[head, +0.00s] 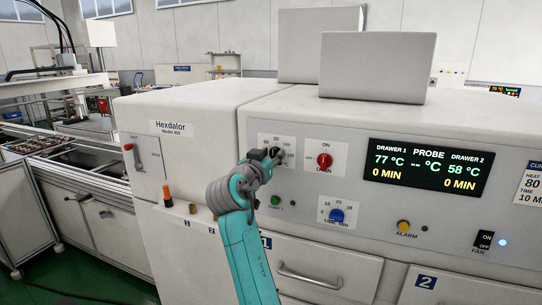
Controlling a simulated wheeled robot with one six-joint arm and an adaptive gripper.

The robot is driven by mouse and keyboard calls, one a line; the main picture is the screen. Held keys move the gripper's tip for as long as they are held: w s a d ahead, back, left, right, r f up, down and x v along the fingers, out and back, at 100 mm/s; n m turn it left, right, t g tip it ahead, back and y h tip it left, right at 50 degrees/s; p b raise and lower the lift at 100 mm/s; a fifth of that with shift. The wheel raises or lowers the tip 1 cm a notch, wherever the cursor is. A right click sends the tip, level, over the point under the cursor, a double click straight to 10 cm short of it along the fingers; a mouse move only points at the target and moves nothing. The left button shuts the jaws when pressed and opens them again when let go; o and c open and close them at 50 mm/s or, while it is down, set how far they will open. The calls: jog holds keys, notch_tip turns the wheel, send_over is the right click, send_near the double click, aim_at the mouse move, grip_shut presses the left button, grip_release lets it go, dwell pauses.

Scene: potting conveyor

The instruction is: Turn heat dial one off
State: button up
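A white dial plate (263,138) with a printed scale is on the front of the machine. My gripper (274,154) is at the plate and covers most of it, including any knob there, so its pointer position is hidden. The gripper's dark fingertips are small and overlap the plate; I cannot tell whether they are open, shut or touching a knob. The display (430,168) reads 77 °C and 0 MIN for drawer 1, and 58 °C and 0 MIN for drawer 2.
A red knob (324,160) is close to the right of my gripper. A blue time knob (336,215) is below it. A green lamp (275,200) is under the gripper. Drawer 1's handle (310,277) juts out below. An amber alarm button (403,226) is farther right.

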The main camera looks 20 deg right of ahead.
jog(key=shift+w+d, duration=0.1)
grip_shut()
jog(key=shift+n, duration=0.3)
jog(key=n, duration=0.4)
jog(key=shift+w+a, duration=0.15)
jog(key=shift+a, duration=0.05)
jog(key=shift+w+a+f+n, duration=0.1)
jog(key=shift+f+n, duration=0.1)
jog(key=shift+n, duration=2)
jog(key=shift+a+f+n, duration=0.1)
jog(key=shift+f+n, duration=0.05)
jog(key=shift+n, duration=2.05)
jog(key=shift+w+a+f+n, duration=0.1)
jog(key=shift+f+n, duration=0.1)
jog(key=shift+n, duration=2)
